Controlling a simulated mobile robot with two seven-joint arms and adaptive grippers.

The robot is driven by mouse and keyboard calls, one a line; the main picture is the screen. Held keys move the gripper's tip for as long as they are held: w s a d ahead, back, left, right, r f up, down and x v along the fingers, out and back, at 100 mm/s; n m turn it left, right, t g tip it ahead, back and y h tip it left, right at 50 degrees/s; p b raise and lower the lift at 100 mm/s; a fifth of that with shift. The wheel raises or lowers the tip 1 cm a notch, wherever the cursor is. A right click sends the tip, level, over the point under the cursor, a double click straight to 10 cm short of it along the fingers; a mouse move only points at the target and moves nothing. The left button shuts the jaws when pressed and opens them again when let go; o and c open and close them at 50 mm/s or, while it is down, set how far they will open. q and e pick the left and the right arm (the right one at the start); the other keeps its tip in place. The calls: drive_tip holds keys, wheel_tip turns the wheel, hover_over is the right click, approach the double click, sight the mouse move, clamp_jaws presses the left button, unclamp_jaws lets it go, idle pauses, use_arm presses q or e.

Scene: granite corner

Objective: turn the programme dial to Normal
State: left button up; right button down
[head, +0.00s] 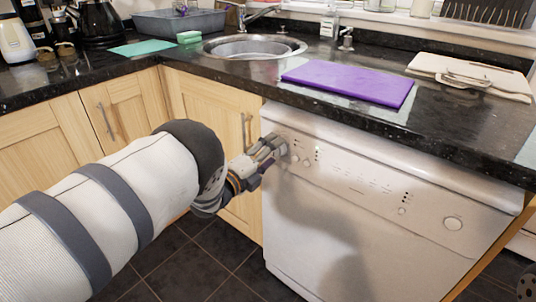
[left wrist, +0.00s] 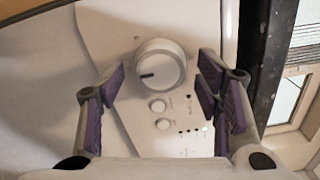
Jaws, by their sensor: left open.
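The programme dial (left wrist: 160,66) is a round white knob on the dishwasher's front panel. Its dark pointer mark points left in the left wrist view. My left gripper (left wrist: 163,78) is open, with purple-padded fingers on either side of the dial in that view. No clear contact with the dial shows. In the head view my left gripper (head: 272,150) is at the panel's left end and mostly covers the dial. The white dishwasher (head: 350,215) stands under the counter. No readable Normal label shows. My right gripper is not in view.
The dark granite counter (head: 250,75) overhangs the panel. A purple board (head: 348,82) lies on it beside the sink (head: 253,48). The floor before the dishwasher is clear.

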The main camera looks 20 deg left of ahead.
use_arm(q)
drive_tip(key=v, duration=1.2)
drive_tip(key=s+a+f+n+g+y+p, duration=0.2)
drive_tip(key=s+f+n+g+y, duration=0.15)
drive_tip(key=s+f+n, duration=0.5)
drive_tip(key=s+a+f+n+g+y+p, duration=0.1)
drive_tip(key=s+a+f+n+g+y, duration=0.35)
drive_tip(key=s, duration=0.65)
drive_tip(key=s+d+n+g, duration=0.2)
drive_tip(key=s+n+g, duration=0.2)
drive_tip(key=s, duration=0.6)
drive_tip(key=s+d+n+g+h+p, duration=0.1)
drive_tip(key=s+d+n+g, duration=0.2)
drive_tip(key=s, duration=0.6)
drive_tip(key=s+d+n+g+p, duration=0.1)
drive_tip(key=s+d+n+g, duration=0.2)
drive_tip(key=s, duration=0.7)
drive_tip(key=shift+s+n+g+h, duration=0.35)
drive_tip(key=shift+n+g+h, duration=0.05)
drive_tip(key=shift+n+g, duration=0.45)
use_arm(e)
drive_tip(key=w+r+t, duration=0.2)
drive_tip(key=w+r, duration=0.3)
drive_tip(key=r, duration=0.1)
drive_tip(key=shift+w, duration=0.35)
